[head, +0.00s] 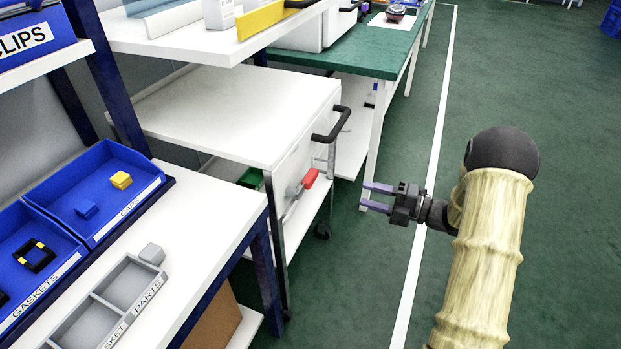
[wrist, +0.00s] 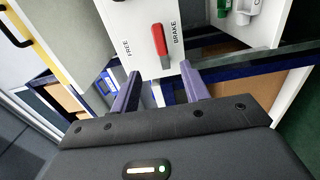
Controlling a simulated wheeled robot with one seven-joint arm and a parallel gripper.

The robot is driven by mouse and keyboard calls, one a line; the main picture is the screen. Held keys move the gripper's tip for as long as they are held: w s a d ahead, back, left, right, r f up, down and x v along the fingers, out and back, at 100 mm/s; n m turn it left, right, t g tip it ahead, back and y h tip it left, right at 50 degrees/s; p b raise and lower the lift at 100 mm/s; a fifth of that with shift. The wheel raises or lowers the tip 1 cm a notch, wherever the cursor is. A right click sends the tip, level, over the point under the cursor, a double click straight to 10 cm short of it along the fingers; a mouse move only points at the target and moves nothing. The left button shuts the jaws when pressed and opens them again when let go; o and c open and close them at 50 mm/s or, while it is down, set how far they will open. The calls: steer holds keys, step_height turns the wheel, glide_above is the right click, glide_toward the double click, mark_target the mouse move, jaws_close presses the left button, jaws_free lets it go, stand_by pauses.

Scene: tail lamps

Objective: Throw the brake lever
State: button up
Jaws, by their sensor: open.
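The brake lever (head: 303,190) has a red grip and a metal arm, on the end panel of a white cart (head: 221,116) in the head view. In the wrist view the lever's red grip (wrist: 159,41) stands on a white panel between the labels FREE at left and BRAKE at right, nearer BRAKE. My gripper (head: 370,197) is open and empty, its two purple fingers pointing left toward the lever, with a gap between. In the wrist view the fingers (wrist: 161,80) show below the red grip, apart from it.
The cart has a black handle (head: 332,125) above the lever and a caster (head: 322,230) below. A white bench (head: 199,215) with a grey tray and blue bins stands at the near left. A green-topped table (head: 355,50) is behind.

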mark_target(315, 180)
steer(key=b+x, duration=0.2)
steer(key=x, duration=1.5)
steer(key=shift+c, duration=0.4)
steer(key=shift+f, duration=0.1)
jaws_close()
